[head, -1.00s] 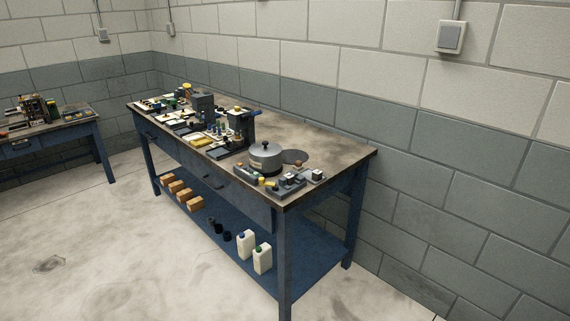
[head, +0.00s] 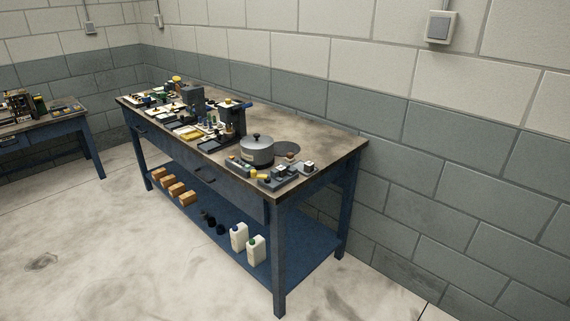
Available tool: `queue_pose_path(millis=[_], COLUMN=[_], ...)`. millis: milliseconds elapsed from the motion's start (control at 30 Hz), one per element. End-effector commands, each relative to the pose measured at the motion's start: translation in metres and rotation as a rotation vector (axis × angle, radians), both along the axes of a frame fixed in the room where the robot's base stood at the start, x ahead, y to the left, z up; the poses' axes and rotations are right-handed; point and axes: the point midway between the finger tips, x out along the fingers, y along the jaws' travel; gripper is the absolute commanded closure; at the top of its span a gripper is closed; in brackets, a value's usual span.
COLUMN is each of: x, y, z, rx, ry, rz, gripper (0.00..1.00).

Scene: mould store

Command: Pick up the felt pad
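A flat dark round disc (head: 287,149) lies on the top of the workbench (head: 325,150), behind and right of a grey lidded pot (head: 257,152). It may be the felt pad, but at this size I cannot tell; the pot hides part of its left side. Several small items crowd the left half of the bench, and none is clearly a felt pad. My gripper is not in view.
Small grey blocks (head: 280,177) sit at the bench's near right corner. A dark press-like device (head: 232,120) stands left of the pot. White bottles (head: 239,236) and wooden blocks (head: 175,188) stand on the blue lower shelf (head: 290,240). The bench's right rear top is clear, as is the floor (head: 90,250) in front.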

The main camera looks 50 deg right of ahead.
Motion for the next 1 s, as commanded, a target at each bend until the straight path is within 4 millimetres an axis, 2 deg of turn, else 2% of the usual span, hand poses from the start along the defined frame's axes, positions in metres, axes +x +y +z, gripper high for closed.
queue_pose_path(millis=[367, 1000], x=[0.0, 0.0], y=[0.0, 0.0], z=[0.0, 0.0], rx=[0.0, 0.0], ry=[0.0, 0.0], rz=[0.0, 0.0], gripper=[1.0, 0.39])
